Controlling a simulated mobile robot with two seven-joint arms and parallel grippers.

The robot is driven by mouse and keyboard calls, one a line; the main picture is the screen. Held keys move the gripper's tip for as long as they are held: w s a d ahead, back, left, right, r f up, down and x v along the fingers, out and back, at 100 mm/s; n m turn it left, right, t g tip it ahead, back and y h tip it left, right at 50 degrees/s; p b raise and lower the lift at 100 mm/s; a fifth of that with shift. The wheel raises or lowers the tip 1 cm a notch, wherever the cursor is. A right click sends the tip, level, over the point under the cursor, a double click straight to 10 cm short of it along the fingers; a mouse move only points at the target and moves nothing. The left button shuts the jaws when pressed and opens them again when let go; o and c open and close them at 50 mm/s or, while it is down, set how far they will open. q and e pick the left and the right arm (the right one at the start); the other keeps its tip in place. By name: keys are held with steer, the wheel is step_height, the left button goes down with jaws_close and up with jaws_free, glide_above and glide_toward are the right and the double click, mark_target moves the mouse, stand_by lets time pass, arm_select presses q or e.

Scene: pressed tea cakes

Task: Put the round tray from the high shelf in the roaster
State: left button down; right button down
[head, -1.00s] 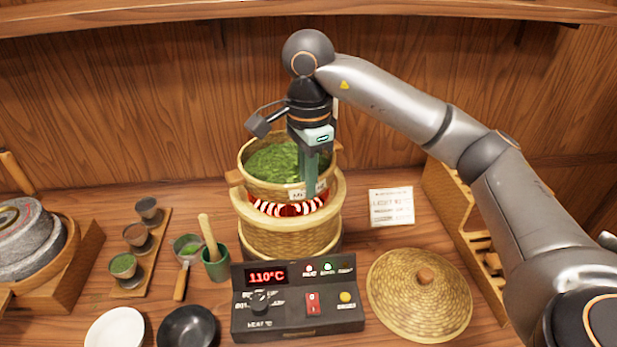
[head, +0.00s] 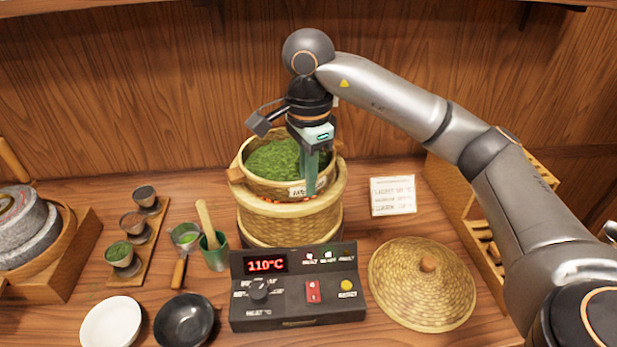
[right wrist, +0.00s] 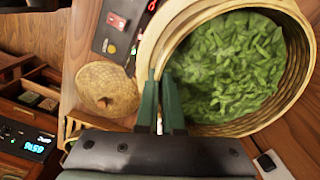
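The round woven tray (head: 258,187), full of green leaves (head: 285,160), is at the mouth of the roaster (head: 290,225), partly inside its thick woven rim. A little red glow shows between the tray's front and the rim. My right gripper (head: 312,187) points down at the tray's front right side, shut on its wall. In the right wrist view, the fingers (right wrist: 166,98) pinch the edge of the tray (right wrist: 262,118), beside the roaster rim (right wrist: 147,48). Whether the tray's bottom rests on anything is hidden. My left gripper is not in view.
The control panel (head: 295,290), reading 110°C, stands in front of the roaster. A woven lid (head: 422,290) lies to the right, a card (head: 393,196) behind it. A wooden rack (head: 465,215) is at the right. Cups, bowls and a stone mill (head: 25,230) fill the left.

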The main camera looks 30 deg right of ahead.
steer(key=shift+f, duration=0.4)
steer(key=c, duration=1)
jaws_free()
steer(key=shift+f, duration=0.1)
step_height(320, 180, up, 13)
steer(key=shift+w+f+p, duration=0.1)
steer(key=shift+p, duration=1.15)
